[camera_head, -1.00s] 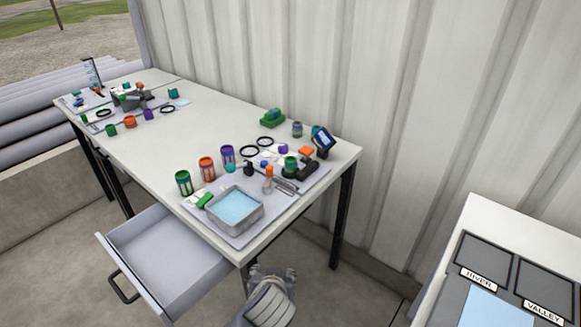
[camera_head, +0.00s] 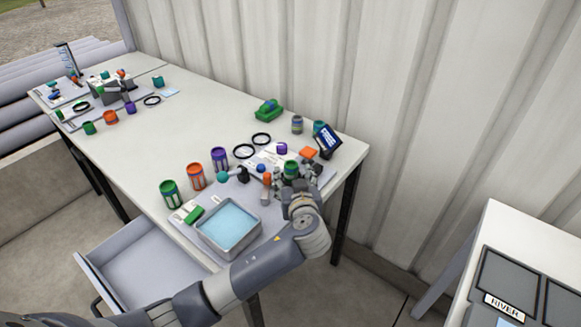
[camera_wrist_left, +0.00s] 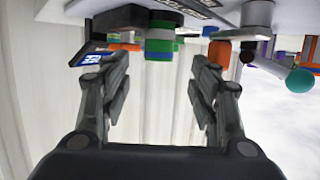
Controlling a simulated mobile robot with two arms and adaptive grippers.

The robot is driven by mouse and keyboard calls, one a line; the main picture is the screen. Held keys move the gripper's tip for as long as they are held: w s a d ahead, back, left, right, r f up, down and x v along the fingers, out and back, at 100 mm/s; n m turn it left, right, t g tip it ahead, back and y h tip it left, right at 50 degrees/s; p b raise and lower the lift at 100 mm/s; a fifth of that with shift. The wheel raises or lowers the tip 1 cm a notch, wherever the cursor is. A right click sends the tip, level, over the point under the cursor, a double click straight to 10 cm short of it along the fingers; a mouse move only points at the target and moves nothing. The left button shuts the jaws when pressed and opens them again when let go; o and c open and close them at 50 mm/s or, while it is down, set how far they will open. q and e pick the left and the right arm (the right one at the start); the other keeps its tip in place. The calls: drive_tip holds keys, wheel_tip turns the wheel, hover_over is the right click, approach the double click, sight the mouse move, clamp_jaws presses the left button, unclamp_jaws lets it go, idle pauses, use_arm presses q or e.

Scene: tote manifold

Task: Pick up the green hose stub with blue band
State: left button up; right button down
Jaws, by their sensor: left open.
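In the left wrist view, the green stub (camera_wrist_left: 160,45) shows near the top, between and beyond the fingers. My left gripper (camera_head: 300,187) is at the table's near right edge, just in front of the stub, and partly covers its surroundings. In the left wrist view, my left gripper (camera_wrist_left: 158,65) is open with nothing between its fingers. My right gripper is not in view.
A metal tray of blue liquid (camera_head: 202,238) stands to the left of my gripper. Green (camera_head: 170,194), orange (camera_head: 197,177) and purple (camera_head: 219,160) cylinders stand behind it. A tilted blue-screened device (camera_head: 327,140) stands behind right. The table's middle (camera_head: 180,125) is clear.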

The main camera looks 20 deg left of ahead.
sight(292, 168)
use_arm(q)
drive_tip(key=shift+x, duration=1)
drive_tip(key=shift+w+a+f, duration=0.1)
drive_tip(key=shift+w+f, duration=0.1)
drive_tip(key=shift+w, duration=0.05)
drive_tip(key=shift+w+a, duration=0.1)
drive_tip(key=shift+w, duration=0.1)
drive_tip(key=p+x, duration=0.1)
drive_tip(key=x, duration=0.2)
drive_tip(key=shift+w+f, duration=0.15)
drive_tip(key=shift+w, duration=0.2)
drive_tip(key=shift+w+a+f, duration=0.15)
drive_tip(key=shift+w+a, duration=0.05)
drive_tip(key=shift+w, duration=0.1)
drive_tip(key=shift+w+a, duration=0.1)
drive_tip(key=shift+w, duration=0.05)
drive_tip(key=shift+c, duration=0.3)
drive_tip(key=c, duration=1.2)
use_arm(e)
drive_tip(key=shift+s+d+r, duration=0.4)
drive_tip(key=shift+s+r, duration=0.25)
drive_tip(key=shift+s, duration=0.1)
